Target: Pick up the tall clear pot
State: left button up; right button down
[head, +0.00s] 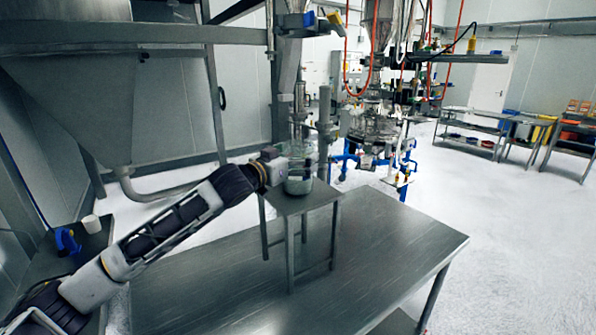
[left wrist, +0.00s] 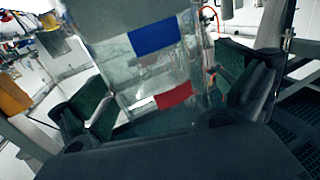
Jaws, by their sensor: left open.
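The tall clear pot (head: 298,187) stands on a small metal stand (head: 318,199) in the head view, its upper part hard to make out behind my left gripper. In the left wrist view the clear pot (left wrist: 140,72) fills the middle, with a blue patch and a red patch on it. My left gripper (head: 296,164) is at the pot. In the left wrist view its two green-padded fingers (left wrist: 168,92) are spread, one on each side of the pot. Whether the pads touch the pot cannot be told. My right gripper is not in view.
A large grey hopper (head: 75,100) hangs at left. Sifter machinery (head: 375,125) stands behind. A white cup (head: 91,223) and a blue object (head: 67,242) sit at far left.

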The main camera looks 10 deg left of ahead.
pick_arm(q)
jog(key=shift+w+d, duration=0.1)
jog(key=shift+w, duration=0.3)
jog(key=shift+d, duration=0.1)
jog(key=c, duration=1.2)
jog(key=shift+r, duration=1.05)
notch_tip(320, 180, up, 8)
jog(key=shift+f, duration=0.1)
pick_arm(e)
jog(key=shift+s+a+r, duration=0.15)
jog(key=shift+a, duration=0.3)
